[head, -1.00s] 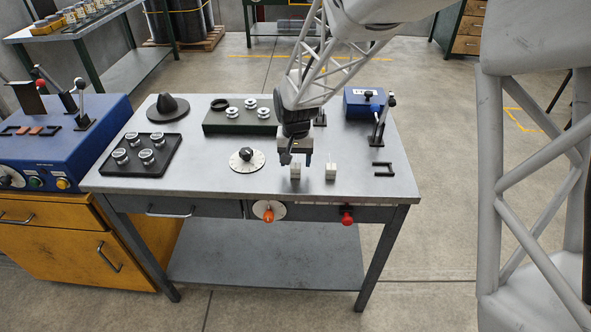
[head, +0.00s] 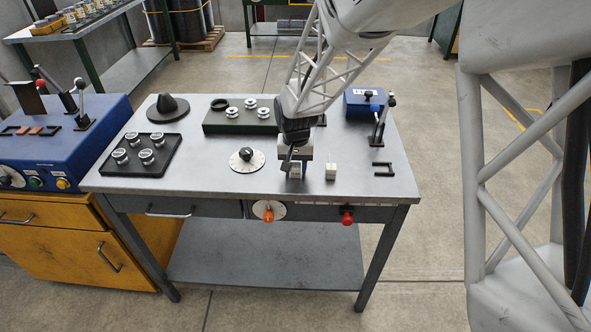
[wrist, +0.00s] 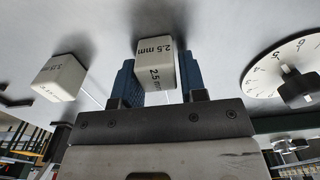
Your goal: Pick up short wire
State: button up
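My gripper (head: 296,164) points down over the left of two small white blocks at the table's front edge. In the wrist view its two blue fingers (wrist: 158,82) stand apart, with the white block (wrist: 155,62) marked "2.5 mm" showing between them. I cannot tell whether the fingers touch the block. The second white block (head: 331,172) stands to the right in the head view. In the wrist view it is at left (wrist: 60,78), with a thin pale wire (wrist: 94,98) extending from it.
A round dial (head: 246,160) lies left of the gripper. A small black frame (head: 382,169) lies at right.

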jog(key=c, duration=0.5)
jog(key=shift+r, duration=0.15)
jog(key=shift+r, duration=0.6)
notch_tip(320, 180, up, 2)
jog(key=s+d, duration=0.1)
jog(key=s, duration=0.4)
jog(key=s+d+r, duration=0.1)
jog(key=s+d, duration=0.1)
jog(key=s, duration=0.3)
jog(key=s+d, duration=0.2)
jog(key=s, duration=0.3)
jog(key=shift+r, duration=0.25)
